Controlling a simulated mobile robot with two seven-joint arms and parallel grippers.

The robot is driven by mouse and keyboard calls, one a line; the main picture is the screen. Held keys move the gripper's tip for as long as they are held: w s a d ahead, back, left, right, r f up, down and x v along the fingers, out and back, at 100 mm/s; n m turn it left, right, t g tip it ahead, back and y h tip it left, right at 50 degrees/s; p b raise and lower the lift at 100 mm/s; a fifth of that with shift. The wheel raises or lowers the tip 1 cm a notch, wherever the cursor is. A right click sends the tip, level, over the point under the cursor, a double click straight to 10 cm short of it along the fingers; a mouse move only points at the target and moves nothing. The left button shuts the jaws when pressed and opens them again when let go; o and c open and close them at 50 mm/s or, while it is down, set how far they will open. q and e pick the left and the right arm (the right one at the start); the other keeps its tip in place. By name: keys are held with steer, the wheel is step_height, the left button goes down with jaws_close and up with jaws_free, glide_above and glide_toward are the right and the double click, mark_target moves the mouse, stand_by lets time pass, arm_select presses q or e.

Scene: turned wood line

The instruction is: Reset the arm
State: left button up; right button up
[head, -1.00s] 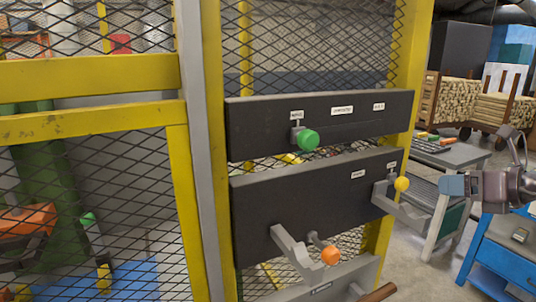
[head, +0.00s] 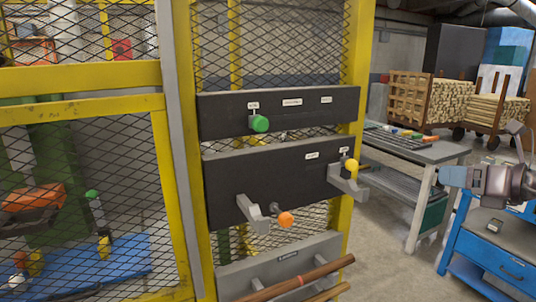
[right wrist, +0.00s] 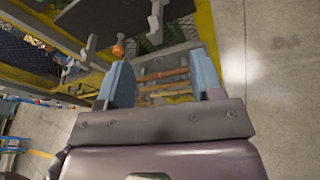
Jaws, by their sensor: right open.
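My right gripper (head: 452,178) shows at the right edge of the head view, with pale blue fingertips pointing left toward the rack. In the right wrist view its two blue fingers (right wrist: 162,84) stand apart with nothing between them. It is clear of the rack and touches nothing that I can see. My left gripper is outside both views.
Black panels (head: 272,177) on a yellow mesh fence carry green, yellow and orange knobs and grey brackets. Brown rods (head: 298,279) lie on a grey lower rack. A grey table (head: 425,151) and blue cabinet (head: 500,252) stand right, with grey floor between.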

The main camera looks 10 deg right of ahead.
steer(key=a+r+m+t+y, duration=0.1)
steer(key=a+r+t+y, duration=0.1)
steer(key=a+r+y, duration=0.15)
step_height(320, 180, down, 28)
steer(key=s+d+m+t+h, duration=0.1)
steer(key=s+m+t+h, duration=0.15)
steer(key=m+h, duration=1.75)
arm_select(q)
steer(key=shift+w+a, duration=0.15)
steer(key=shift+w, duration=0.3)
arm_select(e)
steer(key=s+a+f+m+g+y, duration=0.3)
steer(key=s+a+f+m, duration=0.3)
steer(key=f, duration=0.5)
steer(key=s+a+f+m+g+y, duration=0.3)
steer(key=s+a+f+m+y, duration=0.3)
steer(key=s+f+m, duration=0.4)
steer(key=shift+s+a+f+g, duration=0.35)
steer(key=shift+s+a+f, duration=0.05)
steer(key=shift+s+f, duration=0.45)
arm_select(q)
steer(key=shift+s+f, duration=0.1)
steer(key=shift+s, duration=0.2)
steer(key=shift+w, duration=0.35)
